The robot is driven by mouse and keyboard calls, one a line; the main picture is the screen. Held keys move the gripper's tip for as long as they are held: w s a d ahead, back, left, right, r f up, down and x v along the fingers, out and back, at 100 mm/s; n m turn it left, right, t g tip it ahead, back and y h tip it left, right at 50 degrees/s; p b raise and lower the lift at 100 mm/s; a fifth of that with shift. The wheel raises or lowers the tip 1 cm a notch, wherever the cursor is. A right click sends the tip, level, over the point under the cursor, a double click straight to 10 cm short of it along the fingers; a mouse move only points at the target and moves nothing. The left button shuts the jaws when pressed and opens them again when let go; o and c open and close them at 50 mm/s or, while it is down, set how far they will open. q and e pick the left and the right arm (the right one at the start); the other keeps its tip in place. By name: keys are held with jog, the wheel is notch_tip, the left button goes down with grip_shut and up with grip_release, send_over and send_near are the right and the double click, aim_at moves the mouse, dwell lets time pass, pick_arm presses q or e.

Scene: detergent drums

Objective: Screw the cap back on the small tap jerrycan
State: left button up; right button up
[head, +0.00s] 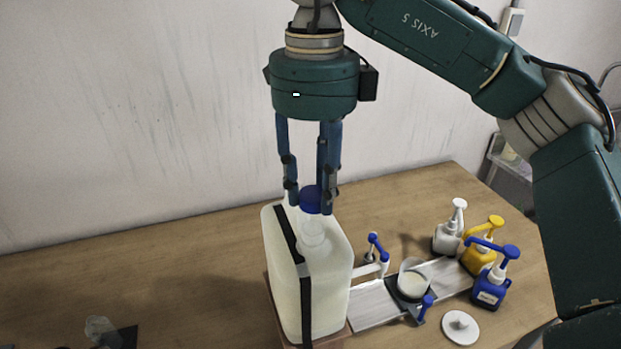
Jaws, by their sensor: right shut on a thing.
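The tap jerrycan (338,275) is a tall, whitish translucent can standing upright near the table's middle. A black strap runs over its top and down its side. Its pale neck (312,232) rises from the top. My right gripper (311,196) points straight down over the neck, shut on the blue cap (311,203). The cap is in line with the neck, at its upper end. I cannot tell whether the threads are engaged. A tap with a blue handle (376,245) sticks out at the can's right. My left gripper is not in view.
A cup of pale liquid (412,282) stands on a dark plate right of the can. White (448,232), yellow (481,252) and blue (490,287) pump bottles stand beyond it. A white disc (460,327) lies in front. The table's left (150,265) is mostly clear.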

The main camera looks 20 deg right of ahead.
aim_at(313, 213)
notch_tip(313, 213, down, 3)
jog(key=shift+w+b, duration=0.1)
jog(key=shift+b, duration=0.95)
jog(key=shift+w+f+b, duration=0.2)
jog(key=shift+f+b, duration=0.25)
jog(key=shift+f, duration=0.15)
jog(key=shift+s, duration=0.1)
jog(key=shift+s+f, duration=0.1)
jog(key=shift+f, duration=0.05)
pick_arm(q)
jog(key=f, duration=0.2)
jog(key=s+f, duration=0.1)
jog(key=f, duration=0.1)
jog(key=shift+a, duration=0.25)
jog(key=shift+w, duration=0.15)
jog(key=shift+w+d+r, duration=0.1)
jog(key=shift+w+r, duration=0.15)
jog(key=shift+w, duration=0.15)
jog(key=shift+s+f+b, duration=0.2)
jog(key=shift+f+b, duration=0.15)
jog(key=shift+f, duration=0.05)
pick_arm(e)
jog(key=shift+f, duration=0.45)
